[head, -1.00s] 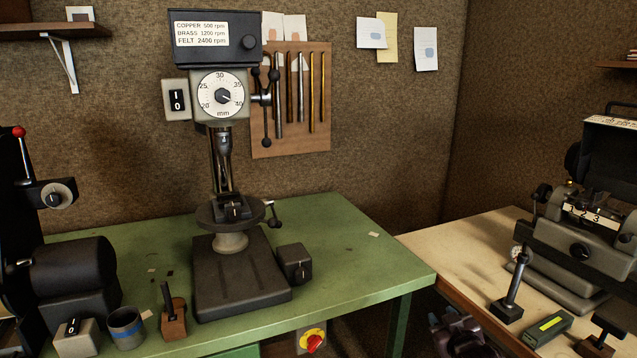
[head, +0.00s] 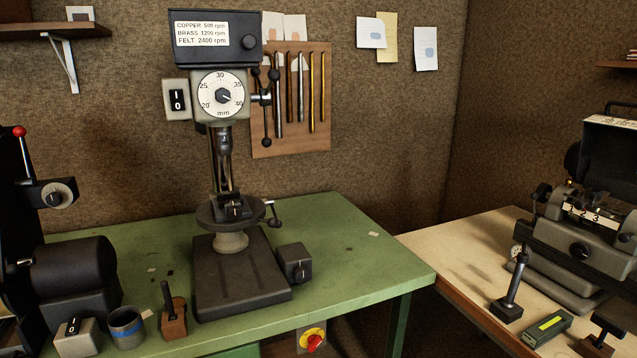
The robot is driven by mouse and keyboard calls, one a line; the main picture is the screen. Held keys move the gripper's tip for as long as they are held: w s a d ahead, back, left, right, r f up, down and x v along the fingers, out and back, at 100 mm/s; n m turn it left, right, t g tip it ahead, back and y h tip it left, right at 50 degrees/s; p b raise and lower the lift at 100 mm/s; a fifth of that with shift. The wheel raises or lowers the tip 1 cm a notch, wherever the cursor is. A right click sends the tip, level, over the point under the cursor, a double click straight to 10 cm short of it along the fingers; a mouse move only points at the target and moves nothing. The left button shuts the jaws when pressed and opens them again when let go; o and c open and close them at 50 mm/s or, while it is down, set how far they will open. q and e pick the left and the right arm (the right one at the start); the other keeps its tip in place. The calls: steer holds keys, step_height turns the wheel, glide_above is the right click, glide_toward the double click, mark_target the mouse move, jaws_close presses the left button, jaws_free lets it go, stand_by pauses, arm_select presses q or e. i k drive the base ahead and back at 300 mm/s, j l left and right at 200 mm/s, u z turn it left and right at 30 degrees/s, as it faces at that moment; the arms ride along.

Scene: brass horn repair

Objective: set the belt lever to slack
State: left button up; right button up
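A lever with a red ball knob (head: 22,150) stands on the dark machine (head: 75,270) at the far left edge in the head view. It leans slightly, knob up. I see no label on it, so I cannot tell which setting it is in or whether it is the belt lever. Below it is a grey round dial (head: 58,195) on a dark block. The machine is partly cut off by the left edge. Neither of my grippers is in view.
A drill press (head: 235,240) stands on the green bench (head: 345,240). A switch box (head: 80,338), a grey cup (head: 127,327) and a wooden block (head: 172,318) stand along its front left. A pale bench (head: 450,250) at right holds another machine (head: 585,235) and small tools.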

mark_target(535, 196)
steer(key=z, duration=1.4)
steer(key=i+j, duration=0.25)
steer(key=j, duration=0.15)
steer(key=i+j, duration=0.25)
steer(key=j, duration=0.2)
steer(key=z, duration=1.4)
steer(key=i+j, duration=0.15)
